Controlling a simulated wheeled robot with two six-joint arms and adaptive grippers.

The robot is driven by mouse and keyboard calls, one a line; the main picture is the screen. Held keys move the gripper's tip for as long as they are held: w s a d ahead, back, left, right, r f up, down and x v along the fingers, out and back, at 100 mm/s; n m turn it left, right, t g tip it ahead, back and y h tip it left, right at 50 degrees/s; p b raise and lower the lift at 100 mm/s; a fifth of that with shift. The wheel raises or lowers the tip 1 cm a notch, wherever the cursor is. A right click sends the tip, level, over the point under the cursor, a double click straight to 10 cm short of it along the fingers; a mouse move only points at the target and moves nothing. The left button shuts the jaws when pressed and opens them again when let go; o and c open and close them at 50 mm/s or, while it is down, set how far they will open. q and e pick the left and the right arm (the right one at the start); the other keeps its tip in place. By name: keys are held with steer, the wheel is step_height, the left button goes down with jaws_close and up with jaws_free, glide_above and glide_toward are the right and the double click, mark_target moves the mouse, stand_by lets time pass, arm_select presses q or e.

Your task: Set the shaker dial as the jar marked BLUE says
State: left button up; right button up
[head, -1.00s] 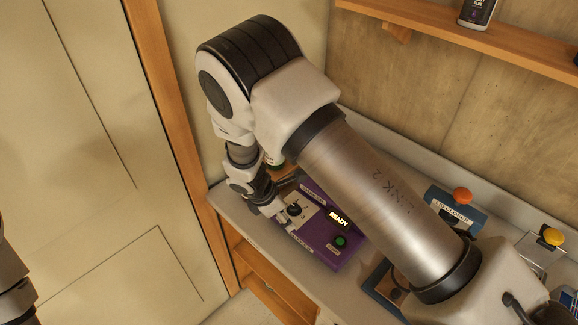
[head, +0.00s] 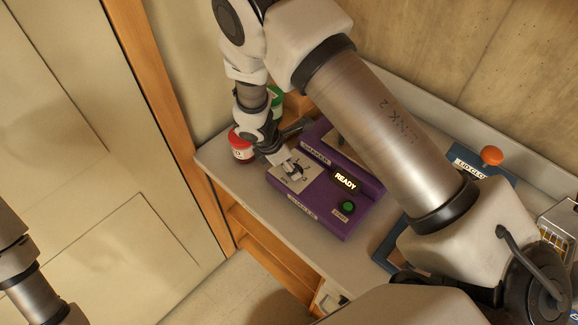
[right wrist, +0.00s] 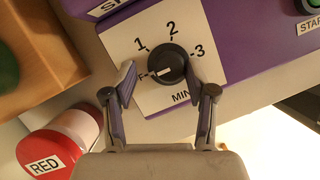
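The purple shaker (head: 318,205) stands on the bench with its display lit READY. Its dial (right wrist: 167,64) is a black knob on a white plate marked 1, 2, 3 and MIN; the white pointer faces the partly hidden label at left ending in F. My right gripper (right wrist: 160,76) is open, one finger either side of the knob, seemingly not pressed on it. In the head view, the right gripper (head: 284,164) largely hides the dial. No jar marked BLUE is visible. My left gripper is outside the head view; only part of the left arm shows.
A red-lidded jar marked RED (right wrist: 48,153) stands beside the shaker, close to my right wrist. A green-lidded jar (head: 276,97) is behind it. The green start button (head: 348,207) is right of the dial. An orange-knobbed device (head: 491,156) stands farther right.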

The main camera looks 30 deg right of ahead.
steer(key=shift+s+d+r, duration=0.1)
steer(key=shift+s+r, duration=0.4)
steer(key=shift+s, duration=0.35)
steer(key=c, duration=0.6)
steer(key=shift+d, duration=0.1)
jaws_close()
steer(key=shift+w+f, duration=0.25)
steer(key=shift+w, duration=0.05)
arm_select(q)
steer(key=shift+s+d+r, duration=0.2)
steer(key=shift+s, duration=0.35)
arm_select(e)
steer(key=shift+s, duration=0.1)
